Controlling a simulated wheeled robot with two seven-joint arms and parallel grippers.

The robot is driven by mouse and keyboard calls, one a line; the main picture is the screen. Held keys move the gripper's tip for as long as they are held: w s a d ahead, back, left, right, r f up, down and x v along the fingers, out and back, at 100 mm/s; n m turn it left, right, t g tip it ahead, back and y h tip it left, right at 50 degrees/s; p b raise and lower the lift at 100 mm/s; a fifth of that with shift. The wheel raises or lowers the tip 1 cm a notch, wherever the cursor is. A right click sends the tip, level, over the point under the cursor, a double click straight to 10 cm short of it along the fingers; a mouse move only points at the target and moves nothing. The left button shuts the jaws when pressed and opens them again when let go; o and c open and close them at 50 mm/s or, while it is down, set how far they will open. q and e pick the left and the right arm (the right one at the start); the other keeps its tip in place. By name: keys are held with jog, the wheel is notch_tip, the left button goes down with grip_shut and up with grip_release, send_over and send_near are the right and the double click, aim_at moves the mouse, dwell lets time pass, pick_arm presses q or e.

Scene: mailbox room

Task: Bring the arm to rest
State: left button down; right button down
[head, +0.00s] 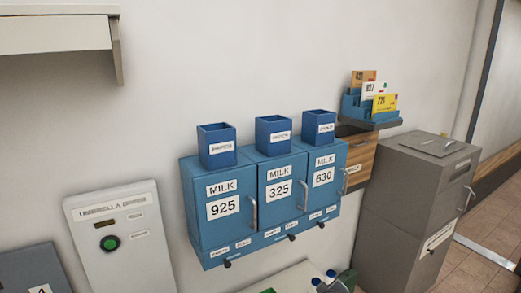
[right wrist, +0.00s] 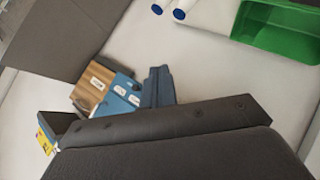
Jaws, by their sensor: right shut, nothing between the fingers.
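In the right wrist view my right gripper (right wrist: 168,119) shows as a dark bar with small round marks, in front of a broad dark grey body. It is shut, with nothing held. It seems to hang free in front of the wall units, touching nothing that I can see. My left gripper is not in view. No part of either arm shows in the head view.
Blue MILK boxes (head: 229,222) hang on the wall, open blue bins (head: 218,158) on top. Right are a card rack (head: 352,112), wooden unit (head: 358,158) and grey cabinet (head: 400,205). Low in front stand blue-capped bottles (head: 331,275). An umbrella panel (head: 125,240) is left.

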jog(key=s+a+f+m+g+y, duration=0.1)
jog(key=s+f, duration=0.5)
jog(key=s, duration=0.7)
jog(key=s+a+f+m+g+y, duration=0.1)
jog(key=s+f+g, duration=0.4)
jog(key=s, duration=0.9)
jog(key=s+a+f+m+g+y, duration=0.1)
jog(key=s+a+f+m+g, duration=0.2)
jog(key=s+f, duration=0.5)
jog(key=s+a, duration=0.1)
jog(key=s, duration=0.4)
jog(key=shift+s+a+y, duration=0.25)
jog(key=shift+s+y, duration=0.05)
jog(key=shift+s, duration=0.1)
jog(key=shift+f, duration=0.1)
